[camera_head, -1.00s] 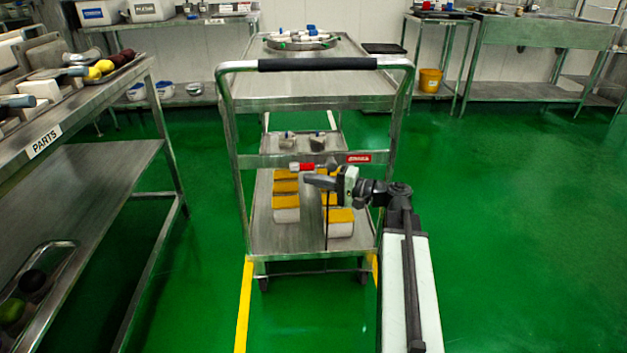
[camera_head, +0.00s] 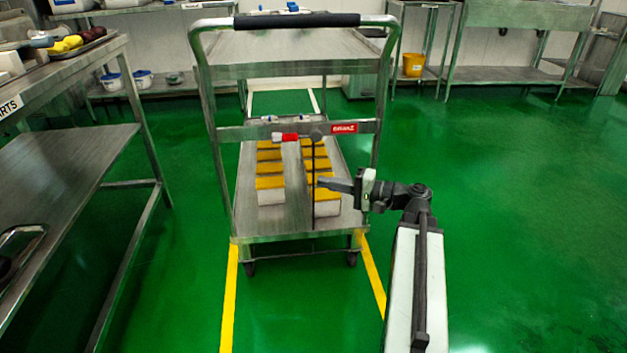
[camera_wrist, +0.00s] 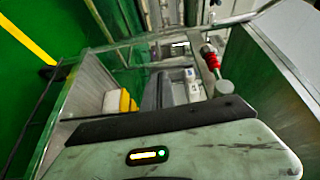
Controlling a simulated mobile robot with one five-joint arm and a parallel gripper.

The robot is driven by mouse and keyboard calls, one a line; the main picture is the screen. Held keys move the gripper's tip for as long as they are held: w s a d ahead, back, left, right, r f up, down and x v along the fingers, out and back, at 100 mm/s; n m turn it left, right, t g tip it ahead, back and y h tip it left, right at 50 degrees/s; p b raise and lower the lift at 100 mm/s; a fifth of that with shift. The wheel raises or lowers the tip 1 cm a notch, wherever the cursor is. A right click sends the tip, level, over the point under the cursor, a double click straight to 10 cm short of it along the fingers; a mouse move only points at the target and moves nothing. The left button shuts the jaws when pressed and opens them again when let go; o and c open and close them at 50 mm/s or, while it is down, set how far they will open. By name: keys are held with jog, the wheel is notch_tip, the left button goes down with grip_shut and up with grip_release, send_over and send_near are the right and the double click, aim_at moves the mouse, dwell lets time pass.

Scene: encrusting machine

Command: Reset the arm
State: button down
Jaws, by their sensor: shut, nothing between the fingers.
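My gripper (camera_head: 328,184) is shut and empty in the head view. Its dark fingers point left, in front of the lower shelf of the steel cart (camera_head: 285,73). My arm is bent at the elbow, right of the cart. In the wrist view, the pale gripper body with a small lit display fills the bottom, and the fingertips cannot be made out clearly.
Yellow-topped white blocks (camera_head: 270,183) stand in two rows on the cart's lower shelf. A red-and-white piece (camera_head: 290,137) with a dark cord is at the cart's crossbar. A parts bench (camera_head: 75,160) stands left. Green floor (camera_head: 520,200) is clear at right.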

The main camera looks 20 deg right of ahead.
jog(key=shift+s+d, duration=0.15)
jog(key=shift+s, duration=0.05)
dwell(0.4)
